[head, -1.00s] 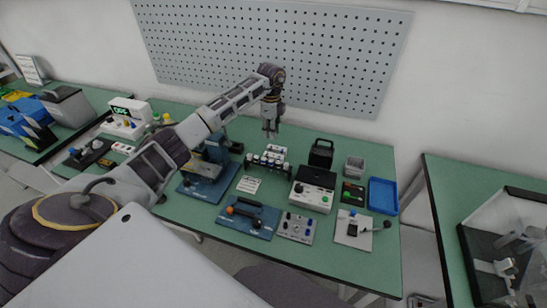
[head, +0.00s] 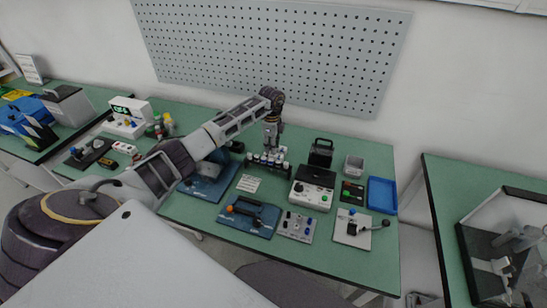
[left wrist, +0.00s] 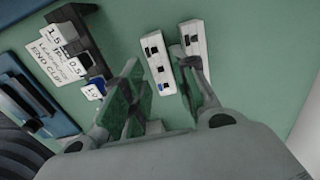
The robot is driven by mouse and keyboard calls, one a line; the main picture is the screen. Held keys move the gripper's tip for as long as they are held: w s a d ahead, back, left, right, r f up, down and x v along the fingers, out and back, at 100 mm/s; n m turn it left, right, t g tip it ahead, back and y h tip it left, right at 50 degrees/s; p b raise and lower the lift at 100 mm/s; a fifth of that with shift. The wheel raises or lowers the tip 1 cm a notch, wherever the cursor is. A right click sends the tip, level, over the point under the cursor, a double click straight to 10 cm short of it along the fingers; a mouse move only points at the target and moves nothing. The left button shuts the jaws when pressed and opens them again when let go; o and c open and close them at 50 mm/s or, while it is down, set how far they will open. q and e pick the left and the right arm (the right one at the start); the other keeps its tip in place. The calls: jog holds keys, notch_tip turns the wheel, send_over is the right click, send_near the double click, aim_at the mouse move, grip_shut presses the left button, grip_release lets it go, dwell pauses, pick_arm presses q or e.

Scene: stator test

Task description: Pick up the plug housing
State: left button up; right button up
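A white block with dark square openings and a small blue spot, which looks like a plug housing (left wrist: 158,62), shows between my left gripper's fingers in the left wrist view. A second similar white block (left wrist: 193,40) lies beside it, partly behind the right-hand finger. My left gripper (left wrist: 163,78) is open and empty, pointing down. I cannot tell whether a finger touches either block. In the head view, my left gripper (head: 271,145) is just above and behind the black rack (head: 262,170), and the blocks are hidden or too small to tell. My right gripper is not in view.
The rack (left wrist: 88,40) with number labels and a printed card (left wrist: 55,62) stand left of the fingers. A blue board (head: 250,216), a white-and-black box (head: 311,194), a black handled case (head: 320,153) and a blue tray (head: 382,194) are nearby on the green table.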

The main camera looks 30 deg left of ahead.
aim_at(273, 157)
pick_arm(q)
jog(key=shift+f, duration=0.2)
jog(key=shift+d+f+p, duration=0.25)
jog(key=shift+f, duration=0.8)
jog(key=shift+d+f+p, duration=0.2)
jog(key=shift+f+p, duration=0.05)
jog(key=shift+f, duration=0.75)
jog(key=shift+a+f, duration=0.1)
jog(key=shift+f, duration=0.4)
jog(key=c, duration=0.6)
